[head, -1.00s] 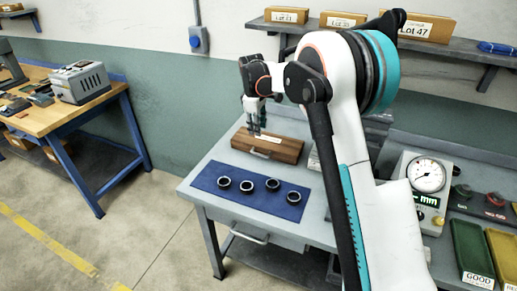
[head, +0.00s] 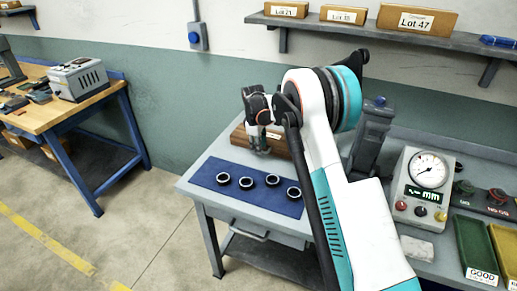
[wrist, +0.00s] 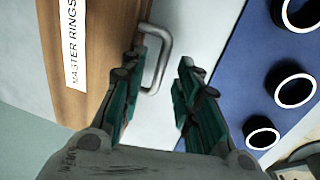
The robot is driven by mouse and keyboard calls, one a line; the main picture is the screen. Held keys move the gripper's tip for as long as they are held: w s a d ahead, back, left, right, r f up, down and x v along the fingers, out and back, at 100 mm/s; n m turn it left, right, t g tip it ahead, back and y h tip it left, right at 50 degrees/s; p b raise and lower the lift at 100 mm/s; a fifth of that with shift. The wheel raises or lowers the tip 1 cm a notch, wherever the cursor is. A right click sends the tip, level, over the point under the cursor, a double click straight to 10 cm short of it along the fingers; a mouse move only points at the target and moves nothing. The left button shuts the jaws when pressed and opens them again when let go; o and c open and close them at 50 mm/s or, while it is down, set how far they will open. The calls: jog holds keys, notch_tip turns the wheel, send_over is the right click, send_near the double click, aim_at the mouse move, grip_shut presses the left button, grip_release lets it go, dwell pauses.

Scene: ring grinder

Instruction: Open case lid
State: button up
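The wooden case (head: 279,150) sits at the back left of the grey bench and its lid looks shut. In the wrist view, the case (wrist: 95,85) shows wood grain and a white label reading "MASTER RINGS" (wrist: 74,40). A bent metal handle (wrist: 163,45) stands out from its edge. My gripper (wrist: 157,80) is open, with the handle's near end in the gap between the fingertips. I cannot tell whether a finger touches it. In the head view, my gripper (head: 262,152) is low at the case's front and hides part of it.
A blue mat (head: 235,197) with several dark rings (head: 247,182) lies in front of the case. A gauge box (head: 425,185) and green and yellow trays (head: 473,244) stand at the right. A shelf (head: 350,32) with lot boxes hangs above.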

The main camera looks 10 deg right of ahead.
jog(key=shift+f, duration=0.55)
grip_shut()
jog(key=shift+w+r, duration=0.1)
jog(key=shift+r, duration=0.05)
